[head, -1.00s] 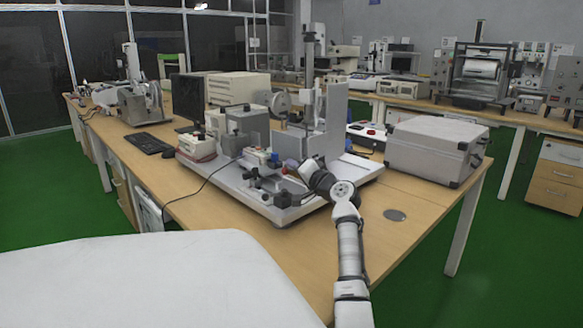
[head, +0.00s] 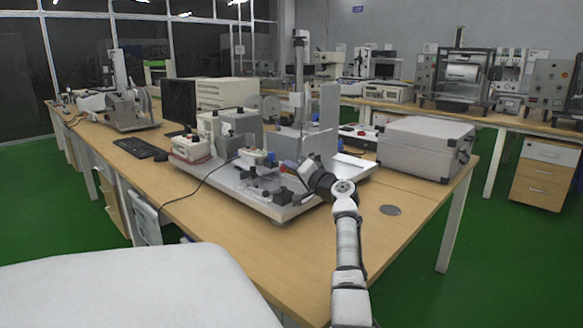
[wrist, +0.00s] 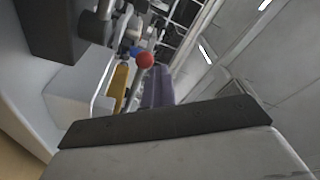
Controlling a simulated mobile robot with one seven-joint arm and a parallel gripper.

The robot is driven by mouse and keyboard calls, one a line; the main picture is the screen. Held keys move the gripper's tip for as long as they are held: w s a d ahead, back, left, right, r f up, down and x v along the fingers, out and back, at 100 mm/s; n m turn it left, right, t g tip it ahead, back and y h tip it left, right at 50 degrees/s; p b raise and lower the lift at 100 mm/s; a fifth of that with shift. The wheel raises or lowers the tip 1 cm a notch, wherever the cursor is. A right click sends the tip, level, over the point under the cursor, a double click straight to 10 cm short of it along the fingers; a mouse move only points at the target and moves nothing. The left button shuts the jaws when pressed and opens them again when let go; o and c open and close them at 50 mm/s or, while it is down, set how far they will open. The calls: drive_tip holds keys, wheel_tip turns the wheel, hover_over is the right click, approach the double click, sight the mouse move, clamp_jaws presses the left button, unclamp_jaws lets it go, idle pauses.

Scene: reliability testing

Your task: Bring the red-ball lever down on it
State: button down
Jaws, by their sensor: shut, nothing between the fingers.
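The lever's red ball (wrist: 144,60) shows in the wrist view just above the middle. A blue ball (wrist: 134,51) is close behind it. In the head view the red ball is a tiny spot (head: 284,168) on the test rig, just left of my gripper (head: 303,170). My gripper is shut and empty, low over the right part of the rig's grey base plate (head: 285,212). In the wrist view the dark edge of my gripper (wrist: 165,122) crosses the lower part, apart from the ball in the picture. The lever's arm is mostly hidden or too small to make out.
A yellow part (wrist: 119,85) and a purple part (wrist: 158,88) sit near the ball. A tall column (head: 299,85) and upright plate (head: 329,108) rise behind my gripper. A grey case (head: 425,148) stands right. The front of the wooden table (head: 235,238) is clear.

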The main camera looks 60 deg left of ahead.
drive_tip(key=shift+s+a+f, duration=0.1)
drive_tip(key=shift+s+f, duration=0.1)
drive_tip(key=shift+f, duration=0.35)
drive_tip(key=w+d+r, duration=0.1)
drive_tip(key=w+d, duration=0.1)
drive_tip(key=d, duration=0.3)
drive_tip(key=w+d+r+p, duration=0.1)
drive_tip(key=d+r, duration=0.1)
drive_tip(key=d, duration=0.4)
drive_tip(key=shift+w+r+p, duration=0.2)
drive_tip(key=shift+w+p, duration=0.1)
drive_tip(key=shift+w, duration=0.05)
drive_tip(key=shift+d, duration=0.1)
